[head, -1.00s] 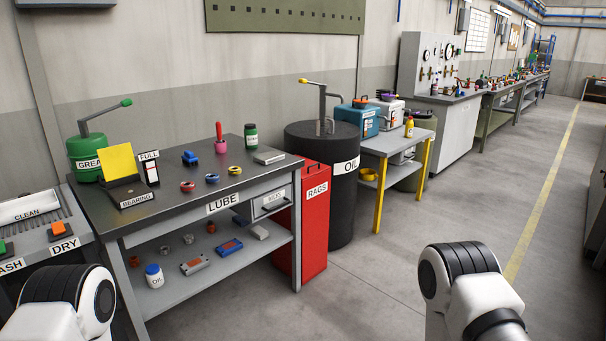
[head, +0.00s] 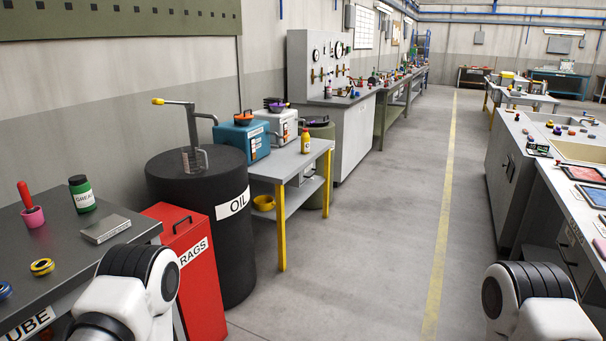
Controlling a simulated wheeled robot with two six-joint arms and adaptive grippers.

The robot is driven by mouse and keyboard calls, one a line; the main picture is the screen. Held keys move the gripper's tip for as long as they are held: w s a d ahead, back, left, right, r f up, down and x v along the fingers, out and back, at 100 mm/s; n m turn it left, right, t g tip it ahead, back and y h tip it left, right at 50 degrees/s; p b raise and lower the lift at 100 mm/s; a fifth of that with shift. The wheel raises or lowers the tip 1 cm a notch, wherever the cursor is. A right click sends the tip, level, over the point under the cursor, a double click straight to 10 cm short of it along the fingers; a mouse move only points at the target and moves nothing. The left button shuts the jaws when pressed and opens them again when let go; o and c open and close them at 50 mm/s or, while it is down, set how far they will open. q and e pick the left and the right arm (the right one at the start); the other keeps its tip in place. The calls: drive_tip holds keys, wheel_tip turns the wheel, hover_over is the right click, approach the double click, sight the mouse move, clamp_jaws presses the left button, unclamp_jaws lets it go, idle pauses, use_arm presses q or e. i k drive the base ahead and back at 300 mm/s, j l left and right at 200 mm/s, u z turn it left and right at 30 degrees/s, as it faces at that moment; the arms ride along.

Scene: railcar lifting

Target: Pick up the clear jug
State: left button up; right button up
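The drum stands behind the red rags bin. Parts of both my arms show at the bottom of the head view, but neither gripper is in view.
The red rags bin (head: 205,290) and the lube bench (head: 75,270) stand before the drum at left. A small table (head: 310,157) with yellow legs stands right of the drum. The floor (head: 370,240) is clear up to the benches at right.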

sight(191, 153)
drive_tip(key=i+j, duration=0.1)
drive_tip(key=i, duration=2.2)
